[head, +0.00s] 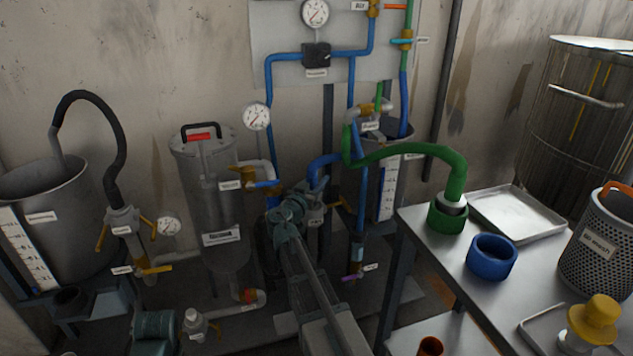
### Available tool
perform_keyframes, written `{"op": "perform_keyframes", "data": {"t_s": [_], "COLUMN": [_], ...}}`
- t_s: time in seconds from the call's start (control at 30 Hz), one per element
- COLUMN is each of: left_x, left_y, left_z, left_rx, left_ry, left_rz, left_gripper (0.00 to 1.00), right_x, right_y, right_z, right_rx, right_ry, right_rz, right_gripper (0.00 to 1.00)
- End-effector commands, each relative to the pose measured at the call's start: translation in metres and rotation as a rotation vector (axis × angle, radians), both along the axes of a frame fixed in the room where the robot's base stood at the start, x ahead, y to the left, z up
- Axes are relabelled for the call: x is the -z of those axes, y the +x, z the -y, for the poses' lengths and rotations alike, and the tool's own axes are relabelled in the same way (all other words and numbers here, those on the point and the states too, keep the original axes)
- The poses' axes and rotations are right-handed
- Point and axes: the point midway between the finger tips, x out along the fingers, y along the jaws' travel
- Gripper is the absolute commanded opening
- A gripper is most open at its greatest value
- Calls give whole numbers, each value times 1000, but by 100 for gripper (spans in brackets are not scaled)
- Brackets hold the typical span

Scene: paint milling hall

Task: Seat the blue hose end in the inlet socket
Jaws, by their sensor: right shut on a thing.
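My right gripper (289,204) is in the middle of the head view, its arm reaching up from the bottom edge. It is shut where the blue hose (322,167) comes down to it, so it holds the blue hose end. The jaws hide most of that end. The hose bends up and right toward the tank with the scale. I cannot pick out the inlet socket for certain; my gripper and arm cover part of the pipework there. I cannot tell whether the hose end touches any socket. My left gripper is not in view.
A green hose (410,150) ends in a green collar (447,216) on the steel table at right. An empty blue collar (491,257), a metal tray (515,214) and a perforated basket (600,250) stand there too.

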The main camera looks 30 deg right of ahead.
Motion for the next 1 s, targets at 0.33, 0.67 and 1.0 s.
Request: {"op": "perform_keyframes", "data": {"t_s": [0.33, 0.67, 1.0], "left_x": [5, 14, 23], "left_y": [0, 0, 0], "left_z": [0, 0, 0], "left_rx": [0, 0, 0], "left_ry": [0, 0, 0], "left_rz": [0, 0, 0], "left_gripper": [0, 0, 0], "right_x": [5, 14, 23], "right_y": [0, 0, 0], "right_z": [0, 0, 0], "right_rx": [0, 0, 0], "right_ry": [-1, -1, -1], "right_rz": [0, 0, 0], "right_gripper": [0, 0, 0]}}
